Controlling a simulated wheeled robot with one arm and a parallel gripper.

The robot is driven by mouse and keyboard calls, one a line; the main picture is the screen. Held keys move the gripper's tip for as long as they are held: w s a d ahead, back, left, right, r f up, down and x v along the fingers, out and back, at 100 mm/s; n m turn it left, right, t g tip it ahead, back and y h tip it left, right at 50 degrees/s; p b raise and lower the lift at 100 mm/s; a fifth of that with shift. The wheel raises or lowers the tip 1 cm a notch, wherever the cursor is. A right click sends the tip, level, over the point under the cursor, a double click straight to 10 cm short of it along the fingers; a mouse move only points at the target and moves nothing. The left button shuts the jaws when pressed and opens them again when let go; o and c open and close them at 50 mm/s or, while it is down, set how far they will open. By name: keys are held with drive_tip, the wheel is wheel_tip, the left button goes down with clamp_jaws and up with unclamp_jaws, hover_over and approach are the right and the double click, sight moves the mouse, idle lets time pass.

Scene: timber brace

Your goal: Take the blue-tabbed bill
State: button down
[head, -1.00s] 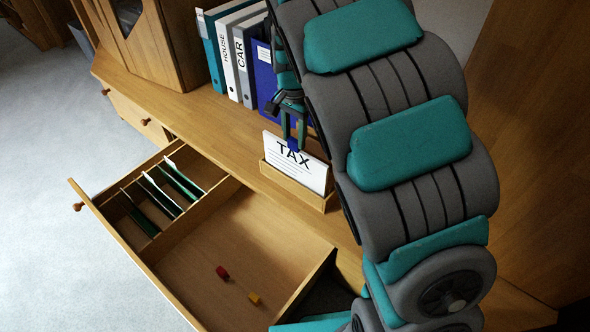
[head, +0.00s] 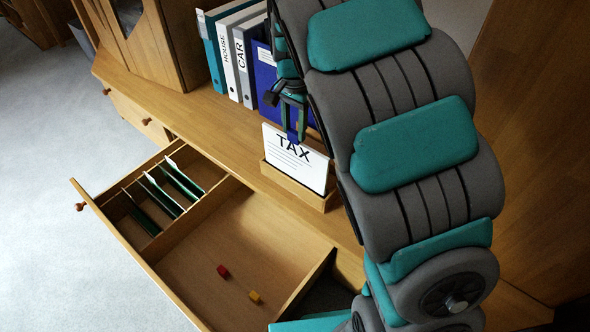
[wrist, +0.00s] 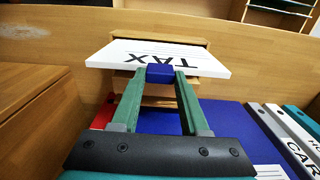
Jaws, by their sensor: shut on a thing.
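The bill is a white card (head: 300,163) marked TAX with a blue tab (head: 292,138) on its top edge. It stands upright in a small wooden holder (head: 298,189) on the desk top, its lower edge hidden behind the holder's front wall. My gripper (head: 293,131) points down from above and is shut on the blue tab. In the wrist view, the two green fingers (wrist: 160,75) close on the tab, with the white card (wrist: 190,57) just beyond.
Binders marked HOUSE and CAR (head: 238,62) and a blue binder (head: 266,78) stand behind the holder. An open drawer (head: 205,262) below holds green folders (head: 180,180), a red block (head: 223,271) and a yellow block (head: 255,297).

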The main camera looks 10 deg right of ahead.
drive_tip(key=shift+r+p, duration=1.1)
drive_tip(key=shift+r, duration=2.05)
